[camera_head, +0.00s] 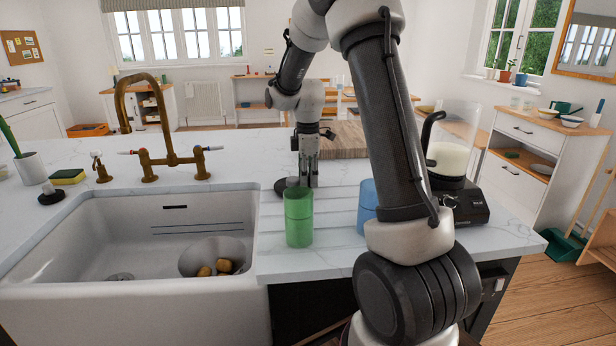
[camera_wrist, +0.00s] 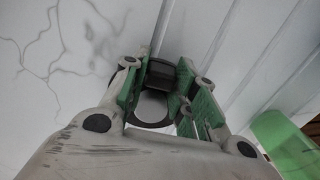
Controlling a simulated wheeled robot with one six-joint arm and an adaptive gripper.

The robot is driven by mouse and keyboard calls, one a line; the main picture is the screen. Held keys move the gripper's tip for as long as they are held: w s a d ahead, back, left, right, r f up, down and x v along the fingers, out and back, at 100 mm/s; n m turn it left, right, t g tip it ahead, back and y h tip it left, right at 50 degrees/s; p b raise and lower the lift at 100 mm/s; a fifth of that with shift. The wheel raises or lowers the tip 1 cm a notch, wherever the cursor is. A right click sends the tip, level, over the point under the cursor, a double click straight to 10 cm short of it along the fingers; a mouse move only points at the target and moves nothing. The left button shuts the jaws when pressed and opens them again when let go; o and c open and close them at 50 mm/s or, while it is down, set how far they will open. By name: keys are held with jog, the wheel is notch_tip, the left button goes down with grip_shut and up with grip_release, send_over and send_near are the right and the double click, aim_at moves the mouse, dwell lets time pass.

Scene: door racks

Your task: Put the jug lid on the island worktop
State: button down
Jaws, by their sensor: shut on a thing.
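The jug lid is a dark round piece (camera_head: 281,187) low over the grooved part of the island worktop (camera_head: 340,197), beside the sink. In the wrist view, the lid's dark block (camera_wrist: 161,73) sits between the green finger pads, with a dark ring and pale centre below it. My gripper (camera_head: 307,184) points down and is shut on the lid; it also shows in the wrist view (camera_wrist: 158,88). The fingers hide part of the lid. I cannot tell whether the lid touches the worktop.
A green cup (camera_head: 299,218) stands close in front of my gripper, and a blue cup (camera_head: 367,203) stands to the right. A blender with white liquid (camera_head: 449,157) is at the right. The sink (camera_head: 130,235) with a brass tap (camera_head: 150,160) lies left. A wooden board (camera_head: 345,140) is behind.

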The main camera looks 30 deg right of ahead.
jog(key=shift+f, duration=0.15)
jog(key=c, duration=1.1)
grip_release()
jog(key=shift+c, duration=0.2)
notch_tip(320, 180, up, 12)
jog(key=s+a+r+m+t, duration=0.1)
jog(key=s+a+r+m, duration=0.15)
jog(key=s, duration=0.55)
jog(key=s+a+r+m+t, duration=0.1)
jog(key=s+r+m, duration=0.3)
jog(key=s, duration=0.3)
jog(key=s+a+f+m+t, duration=0.1)
jog(key=s+m, duration=0.6)
jog(key=s, duration=0.7)
notch_tip(320, 180, down, 2)
jog(key=shift+s+a+f+t, duration=0.2)
jog(key=shift+s+t, duration=0.15)
jog(key=shift+t, duration=0.35)
jog(key=shift+r, duration=0.1)
